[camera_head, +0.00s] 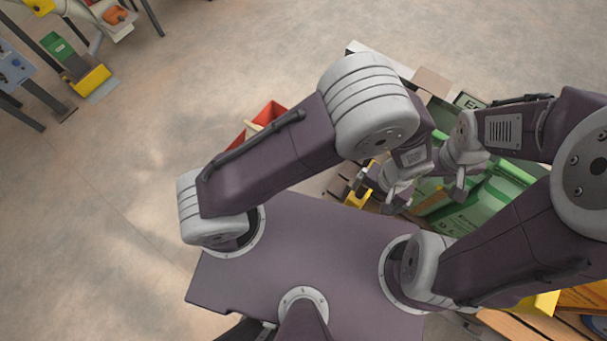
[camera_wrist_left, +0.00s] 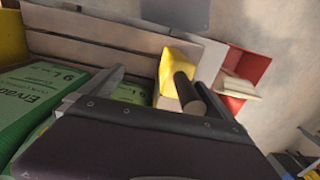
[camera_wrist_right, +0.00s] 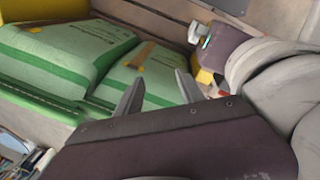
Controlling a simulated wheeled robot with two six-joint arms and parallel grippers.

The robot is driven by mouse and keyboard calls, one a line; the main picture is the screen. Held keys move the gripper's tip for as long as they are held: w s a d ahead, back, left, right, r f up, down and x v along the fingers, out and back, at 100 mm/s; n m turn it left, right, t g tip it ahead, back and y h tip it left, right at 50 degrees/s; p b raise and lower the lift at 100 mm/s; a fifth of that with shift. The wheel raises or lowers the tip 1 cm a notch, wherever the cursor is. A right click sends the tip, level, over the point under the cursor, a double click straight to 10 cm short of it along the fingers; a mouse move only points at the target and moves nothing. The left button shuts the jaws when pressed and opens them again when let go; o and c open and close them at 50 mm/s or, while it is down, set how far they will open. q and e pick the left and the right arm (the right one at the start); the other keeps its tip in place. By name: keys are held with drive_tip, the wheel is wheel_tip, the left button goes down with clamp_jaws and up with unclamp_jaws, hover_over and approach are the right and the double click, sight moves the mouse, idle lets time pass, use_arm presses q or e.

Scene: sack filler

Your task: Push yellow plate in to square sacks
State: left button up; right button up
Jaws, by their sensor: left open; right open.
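A yellow plate (camera_head: 357,196) stands at the near left end of the green sacks (camera_head: 478,208). In the left wrist view the yellow plate (camera_wrist_left: 172,72) has a dark round handle (camera_wrist_left: 187,92). My left gripper (camera_wrist_left: 168,60) is open, with the handle between its fingers, nearer the right one; I cannot tell whether they touch. In the head view my left gripper (camera_head: 378,190) is partly hidden by its arm. My right gripper (camera_head: 460,182) is open over the sacks. The right wrist view shows its fingers (camera_wrist_right: 158,77) in front of two green sacks (camera_wrist_right: 60,50), with nothing held.
Another yellow part (camera_head: 540,303) is at the lower right of the head view, beside wooden slats (camera_head: 520,326). A red bin (camera_head: 268,114) stands left of the sacks. Boxes (camera_head: 432,82) stand behind. Open floor (camera_head: 130,170) lies to the left.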

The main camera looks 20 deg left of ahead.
use_arm(q)
drive_tip(key=shift+w+a+r, duration=0.1)
drive_tip(key=shift+w+a, duration=0.2)
drive_tip(key=shift+a, duration=0.2)
drive_tip(key=shift+w+a, duration=0.3)
drive_tip(key=shift+a, duration=0.2)
wheel_tip(320, 180, up, 10)
drive_tip(key=p, duration=0.9)
use_arm(e)
drive_tip(key=a+r+m+y, duration=0.25)
drive_tip(key=a+r, duration=0.25)
drive_tip(key=r, duration=0.4)
use_arm(q)
wheel_tip(320, 180, down, 10)
drive_tip(key=b, duration=0.9)
drive_tip(key=shift+d, duration=0.1)
use_arm(e)
wheel_tip(320, 180, down, 9)
drive_tip(key=shift+s+d+r+m+h, duration=0.15)
drive_tip(key=shift+d+r+m+h, duration=0.1)
drive_tip(key=shift+m+h, duration=0.1)
drive_tip(key=shift+a, duration=0.1)
